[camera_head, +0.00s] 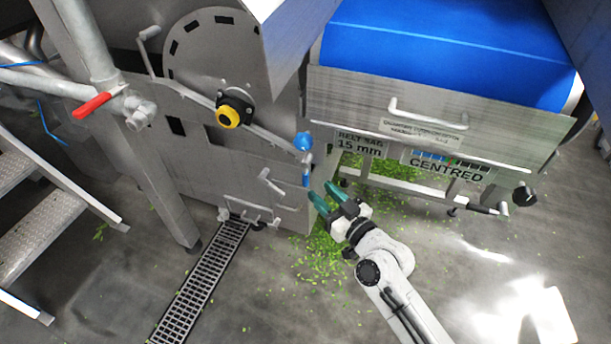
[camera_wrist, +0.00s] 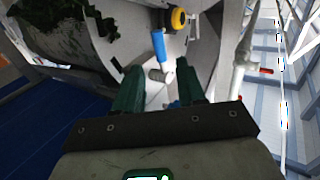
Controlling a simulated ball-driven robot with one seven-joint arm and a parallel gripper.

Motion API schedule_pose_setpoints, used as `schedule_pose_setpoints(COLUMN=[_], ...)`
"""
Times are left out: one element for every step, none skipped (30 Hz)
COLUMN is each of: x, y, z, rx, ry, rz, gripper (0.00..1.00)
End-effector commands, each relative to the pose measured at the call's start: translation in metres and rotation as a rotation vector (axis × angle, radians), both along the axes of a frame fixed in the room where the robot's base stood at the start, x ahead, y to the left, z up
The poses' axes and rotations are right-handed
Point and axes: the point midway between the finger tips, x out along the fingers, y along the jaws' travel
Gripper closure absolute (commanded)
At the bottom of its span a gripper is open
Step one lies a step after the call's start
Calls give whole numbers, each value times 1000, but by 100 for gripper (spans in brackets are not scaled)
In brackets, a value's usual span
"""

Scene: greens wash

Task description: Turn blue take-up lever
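The blue take-up lever (camera_head: 306,178) is on the right edge of the steel machine's side panel, below a round blue knob (camera_head: 303,141). My gripper (camera_head: 322,190) has teal fingers pointing at the lever from below right. The fingers are spread and the gap is empty; in the wrist view my gripper (camera_wrist: 160,80) has the hub showing between its fingertips. Whether a finger touches the lever cannot be told.
A yellow-and-black knob (camera_head: 230,114) and a red-handled valve (camera_head: 94,104) are on the left. The blue conveyor belt (camera_head: 440,45) is at the upper right, above a "BELT SAG 15 mm" label (camera_head: 360,142). Green scraps lie on the floor near a drain grate (camera_head: 200,285). Steps (camera_head: 50,215) stand far left.

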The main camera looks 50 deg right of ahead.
Motion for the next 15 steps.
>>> schedule_pose_setpoints(x=[10, 15, 22, 27, 33, 39, 44, 48, 53, 57, 60, 64, 66, 68, 71], y=[-3, -4, -6, -7, -8, -9, -11, -12, -13, -14, -14, -15, -16, -16, -17], z=[2, 2, 3, 2, 2, 1, 2, 2, 2, 1, 1, 1, 1, 1, 0], rx=[0, 1, 1, 1, 1, 2, 1, 0, 0, 2, 2, 2, 2, 2, 2], ry=[-3, -3, -3, -2, -2, -1, -2, -2, -2, -1, -1, -1, 0, 0, 0], rz=[-2, -2, -1, 0, 0, 0, 0, 0, 0, 0, 0, 1, 1, 1, 1], gripper=[60, 60, 60, 60, 60, 60, 60, 60, 60, 60, 60, 60, 60, 60, 60])
